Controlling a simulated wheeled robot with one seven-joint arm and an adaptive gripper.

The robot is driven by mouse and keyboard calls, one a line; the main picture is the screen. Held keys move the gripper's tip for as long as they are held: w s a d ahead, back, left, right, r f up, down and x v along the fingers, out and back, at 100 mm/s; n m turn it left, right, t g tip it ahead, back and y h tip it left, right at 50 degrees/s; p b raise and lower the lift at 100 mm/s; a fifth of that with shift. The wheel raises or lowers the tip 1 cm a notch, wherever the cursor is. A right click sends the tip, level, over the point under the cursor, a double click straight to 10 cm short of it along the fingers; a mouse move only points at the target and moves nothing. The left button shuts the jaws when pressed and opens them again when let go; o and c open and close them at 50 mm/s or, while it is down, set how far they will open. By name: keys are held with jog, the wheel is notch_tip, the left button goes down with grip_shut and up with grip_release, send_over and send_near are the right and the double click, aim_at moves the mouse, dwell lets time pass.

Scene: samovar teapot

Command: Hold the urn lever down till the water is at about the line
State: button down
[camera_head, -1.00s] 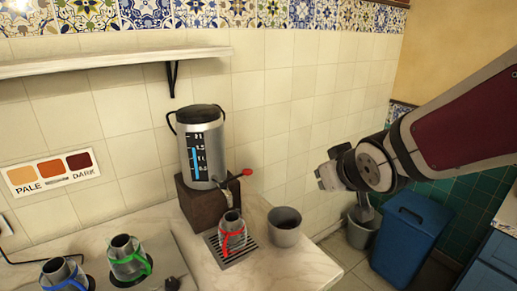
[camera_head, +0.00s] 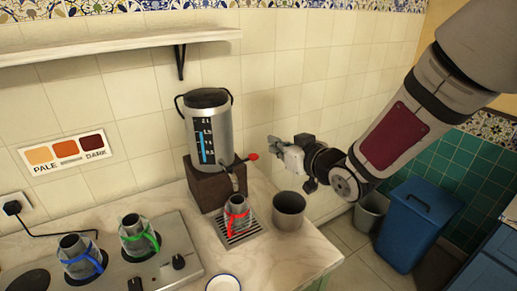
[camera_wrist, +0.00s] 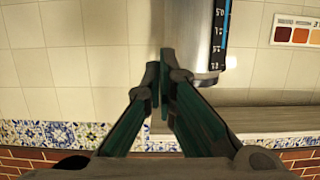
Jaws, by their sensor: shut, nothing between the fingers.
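The steel urn (camera_head: 222,125) with a black lid stands on a brown block, a blue level column on its dark gauge (camera_head: 203,141). Its lever ends in a red knob (camera_head: 253,156) sticking out right. Below the spout, a small pot with a red band (camera_head: 236,213) stands on the drip grate (camera_head: 246,236); the water inside and any line on it are too small to read. My gripper (camera_head: 272,142) is shut and empty, just right of the knob and seemingly apart from it. In the wrist view, its closed fingers (camera_wrist: 160,78) show near the urn body (camera_wrist: 188,30); the lever is not visible there.
A grey cup (camera_head: 289,211) stands right of the grate, below my gripper. Pots with blue (camera_head: 82,262) and green (camera_head: 140,240) bands stand on the hotplate at left. A shelf (camera_head: 110,45) juts out above. A blue bin (camera_head: 413,225) stands on the floor at right.

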send_over(257, 158)
notch_tip(257, 158, down, 3)
jog(key=shift+r, duration=0.1)
jog(key=shift+s+d+f+p, duration=0.15)
jog(key=shift+f+p, duration=0.35)
jog(key=shift+f, duration=1.35)
jog(key=f+m, duration=0.1)
jog(key=f+m+b, duration=0.1)
jog(key=f+m+y+b, duration=0.1)
jog(key=shift+w+d+f+g, duration=0.25)
jog(key=shift+d+f+g, duration=0.05)
jog(key=shift+d+f, duration=0.1)
dwell(4.7)
